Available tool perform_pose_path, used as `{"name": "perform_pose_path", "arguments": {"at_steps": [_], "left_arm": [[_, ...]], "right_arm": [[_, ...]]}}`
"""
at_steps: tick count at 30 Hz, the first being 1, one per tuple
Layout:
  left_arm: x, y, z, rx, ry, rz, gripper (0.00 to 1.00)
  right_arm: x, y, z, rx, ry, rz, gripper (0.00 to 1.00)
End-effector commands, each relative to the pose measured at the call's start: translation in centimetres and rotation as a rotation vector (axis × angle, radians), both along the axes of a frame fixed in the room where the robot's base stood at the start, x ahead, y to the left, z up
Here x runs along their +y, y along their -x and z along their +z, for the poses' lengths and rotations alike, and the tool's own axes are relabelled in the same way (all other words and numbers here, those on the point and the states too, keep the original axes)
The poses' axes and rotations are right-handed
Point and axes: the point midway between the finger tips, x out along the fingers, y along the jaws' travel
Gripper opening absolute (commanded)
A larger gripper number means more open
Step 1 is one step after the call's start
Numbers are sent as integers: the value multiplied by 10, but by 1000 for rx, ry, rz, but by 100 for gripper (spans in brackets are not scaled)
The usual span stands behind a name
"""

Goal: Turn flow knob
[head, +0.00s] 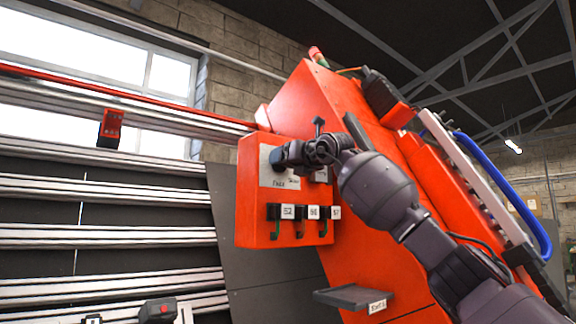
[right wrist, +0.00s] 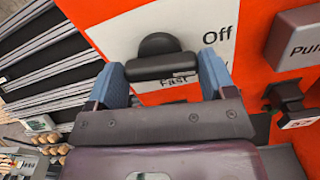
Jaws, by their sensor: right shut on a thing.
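The flow knob (right wrist: 163,62) is a black knob with a wide bar on a white label plate (right wrist: 190,28) marked "Off" and "Fast". It is between the two blue fingers of my right gripper (right wrist: 163,78), which is shut on the knob's bar. In the head view my right gripper (head: 290,155) reaches in from the right to the label plate on the red control box (head: 254,205) and hides most of the knob. Which setting the knob points to is hard to tell. My left gripper is not in view.
Below the knob, the box carries a row of dark switches with white number tags (head: 287,212). A small dark shelf (head: 352,297) sticks out lower right. Metal rails (head: 105,188) run along the left. A large red cabinet (head: 310,95) stands behind my arm.

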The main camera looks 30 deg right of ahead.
Motion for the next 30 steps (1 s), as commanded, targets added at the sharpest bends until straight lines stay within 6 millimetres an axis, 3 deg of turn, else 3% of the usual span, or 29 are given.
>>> {"name": "perform_pose_path", "arguments": {"at_steps": [30], "left_arm": [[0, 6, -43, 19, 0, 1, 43]], "right_arm": [[-1, 0, -2, 73, -946, 0, 53]]}}
